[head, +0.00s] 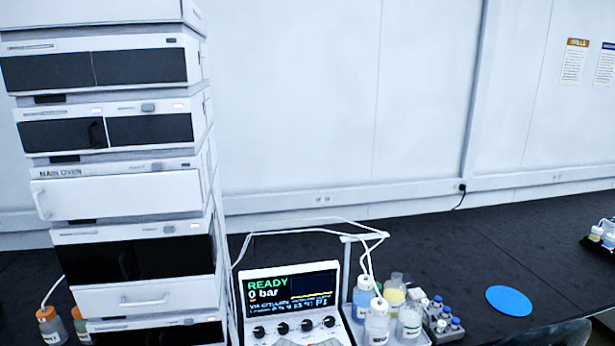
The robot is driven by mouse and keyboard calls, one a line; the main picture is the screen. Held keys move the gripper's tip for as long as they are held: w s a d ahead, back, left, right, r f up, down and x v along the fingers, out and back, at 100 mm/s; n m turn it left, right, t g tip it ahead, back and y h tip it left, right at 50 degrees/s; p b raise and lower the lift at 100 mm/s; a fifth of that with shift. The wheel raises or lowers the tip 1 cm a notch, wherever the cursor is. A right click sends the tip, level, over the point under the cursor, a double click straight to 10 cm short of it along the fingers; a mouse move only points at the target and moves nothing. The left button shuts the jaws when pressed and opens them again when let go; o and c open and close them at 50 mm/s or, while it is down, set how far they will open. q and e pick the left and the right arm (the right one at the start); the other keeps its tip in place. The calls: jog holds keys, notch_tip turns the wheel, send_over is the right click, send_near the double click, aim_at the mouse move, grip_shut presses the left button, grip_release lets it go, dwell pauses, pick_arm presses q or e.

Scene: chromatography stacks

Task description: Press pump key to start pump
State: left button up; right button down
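A white control unit (340,317) stands on the black bench at the bottom middle. Its dark screen (290,294) reads READY in green and 0 bar in white, with smaller text that I cannot read fully. A row of several black knobs (306,325) sits below the screen. The unit's lower front is cut off by the picture's bottom edge, and I cannot make out a pump key. Neither of my grippers shows in the head view.
A tall stack of white modules (118,196) stands at the left, beside the unit. Bottles (376,325) with tubing and a vial rack (442,320) stand close to the unit's right. A blue disc (509,301) lies farther right. The bench (470,255) behind it is clear.

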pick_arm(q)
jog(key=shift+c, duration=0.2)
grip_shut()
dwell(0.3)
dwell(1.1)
